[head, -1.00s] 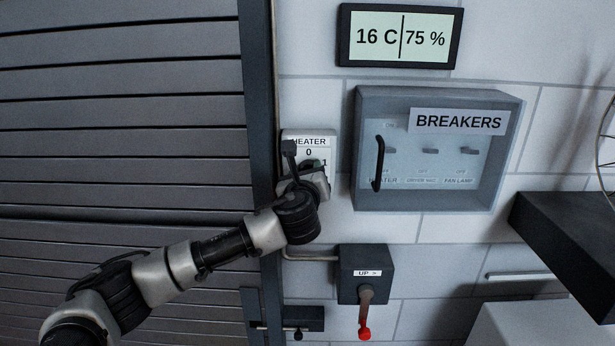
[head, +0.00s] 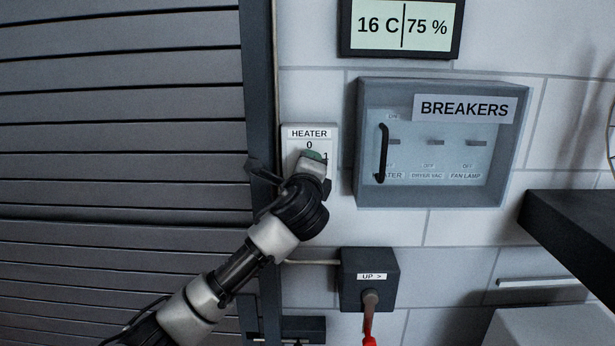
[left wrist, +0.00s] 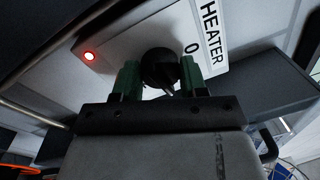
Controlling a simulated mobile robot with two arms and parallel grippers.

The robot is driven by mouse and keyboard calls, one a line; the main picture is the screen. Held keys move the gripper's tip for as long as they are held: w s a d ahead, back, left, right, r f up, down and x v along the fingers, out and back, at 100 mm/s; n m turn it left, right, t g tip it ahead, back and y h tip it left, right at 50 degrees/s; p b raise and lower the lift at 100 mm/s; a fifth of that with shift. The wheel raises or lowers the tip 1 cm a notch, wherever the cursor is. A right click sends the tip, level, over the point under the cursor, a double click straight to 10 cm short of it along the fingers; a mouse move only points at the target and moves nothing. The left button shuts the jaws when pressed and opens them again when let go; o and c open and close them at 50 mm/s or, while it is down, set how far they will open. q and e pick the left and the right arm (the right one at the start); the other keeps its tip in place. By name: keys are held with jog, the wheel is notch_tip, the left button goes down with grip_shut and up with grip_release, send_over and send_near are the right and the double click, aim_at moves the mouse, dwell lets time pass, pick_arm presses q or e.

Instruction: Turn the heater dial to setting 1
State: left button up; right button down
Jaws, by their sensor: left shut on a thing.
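The heater panel (head: 326,135) is a pale plate on the wall, marked HEATER, with 0 at the top and 1 at its right. My left gripper (head: 313,156) is at the panel and covers the dial in the head view. In the left wrist view, the round black dial (left wrist: 160,66) sits between the two green fingertips of my left gripper (left wrist: 160,78), which is shut on it. The 0 mark shows beside the dial there. I cannot read which mark the dial points to. My right gripper is not in view.
A breaker box (head: 518,140) with a clear front and black handle is right of the panel. Below it is a dark switch box (head: 384,262) with a red-tipped lever. A display (head: 402,26) reads 16 C, 75 %. A red light (left wrist: 89,56) glows on the panel.

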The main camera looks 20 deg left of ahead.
pick_arm(q)
jog(key=shift+f+n+b, duration=0.15)
jog(key=shift+n+b, duration=0.45)
jog(key=shift+n, duration=0.6)
jog(key=o, duration=0.9)
jog(key=b+v, duration=0.4)
jog(key=v, duration=0.6)
jog(key=shift+s+d, duration=0.25)
jog(key=shift+s, duration=0.1)
